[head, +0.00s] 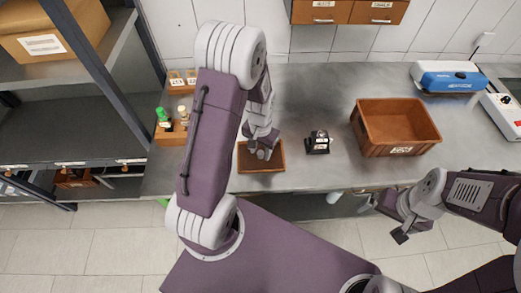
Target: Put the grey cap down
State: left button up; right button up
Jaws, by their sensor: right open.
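My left gripper (262,150) points down over a small brown tray (262,168) on the grey bench, near its front edge. Its fingertips are small and partly hidden by the wrist, and I cannot tell whether they hold anything. I cannot make out the grey cap for certain; grey shapes at the fingertips blend with the gripper. My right gripper (384,220) is open and empty, in front of the bench and below its edge.
A small black device (318,143) stands right of the tray. A larger brown bin (395,127) is farther right, with a blue device (447,77) behind it. Green-capped bottles (163,117) stand in a wooden holder at left. The bench behind the black device is clear.

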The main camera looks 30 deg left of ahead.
aim_at(261, 153)
pick_arm(q)
jog(key=shift+r, duration=0.1)
notch_tip(261, 153, up, 12)
jog(key=p, duration=0.1)
jog(key=s+d+f+t, duration=0.1)
jog(key=s+d, duration=0.3)
jog(key=s, duration=0.4)
jog(key=shift+d+f+n, duration=0.3)
jog(key=shift+d, duration=0.1)
jog(key=shift+s, duration=0.2)
dwell(0.5)
